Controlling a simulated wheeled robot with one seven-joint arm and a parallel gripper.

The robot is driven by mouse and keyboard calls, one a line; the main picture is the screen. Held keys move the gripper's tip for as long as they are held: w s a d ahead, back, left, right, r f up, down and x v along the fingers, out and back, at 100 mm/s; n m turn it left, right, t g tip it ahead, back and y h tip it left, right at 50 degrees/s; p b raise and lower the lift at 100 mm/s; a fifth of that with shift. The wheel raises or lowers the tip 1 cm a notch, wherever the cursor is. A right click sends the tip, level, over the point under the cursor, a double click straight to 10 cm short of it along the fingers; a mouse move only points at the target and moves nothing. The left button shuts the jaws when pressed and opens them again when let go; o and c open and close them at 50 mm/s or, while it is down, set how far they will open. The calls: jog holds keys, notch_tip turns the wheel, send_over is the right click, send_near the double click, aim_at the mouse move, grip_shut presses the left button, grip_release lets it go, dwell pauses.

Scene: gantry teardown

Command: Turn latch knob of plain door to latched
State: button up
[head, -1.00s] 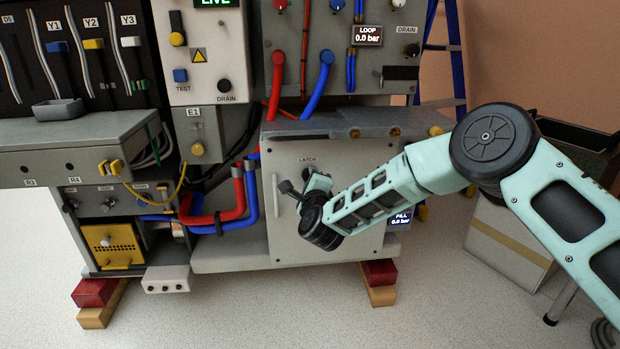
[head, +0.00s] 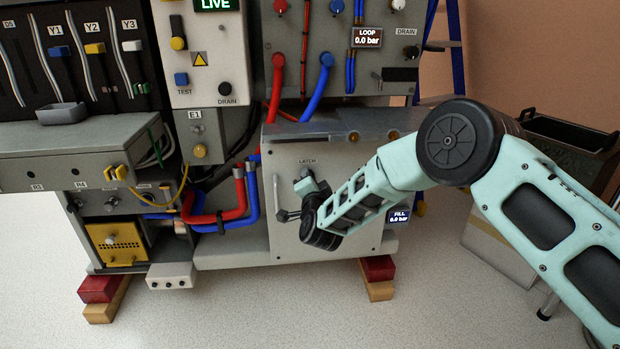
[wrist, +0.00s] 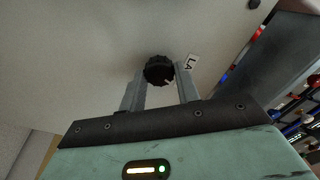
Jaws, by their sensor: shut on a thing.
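The plain door (head: 368,240) is a pale grey panel on the lower front of the machine, and it looks closed. Its latch knob (wrist: 159,70) is black, round and ridged, with a small pale mark, and it sits between my two fingers in the wrist view. My gripper (wrist: 161,78) is shut on the knob, with a finger on either side. In the head view my gripper (head: 307,186) reaches the door just below the LATCH label (head: 307,162). My wrist hides most of the knob there, so I cannot tell its setting.
A vertical handle (head: 276,196) is on the door's left edge. Red hose (head: 241,196) and blue hose (head: 252,192) run close to its left. A grey ledge (head: 340,124) overhangs the door. A dark bin (head: 565,135) stands at the right. The floor in front is clear.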

jog(key=shift+n+p, duration=0.45)
jog(key=shift+n, duration=1.45)
jog(key=o, duration=1)
jog(key=s+d+p, duration=0.1)
jog(key=s, duration=0.4)
jog(key=s+d+p, duration=0.1)
jog(key=s, duration=0.5)
jog(key=s+d+p, duration=0.1)
jog(key=s, duration=0.5)
jog(key=shift+s, duration=0.1)
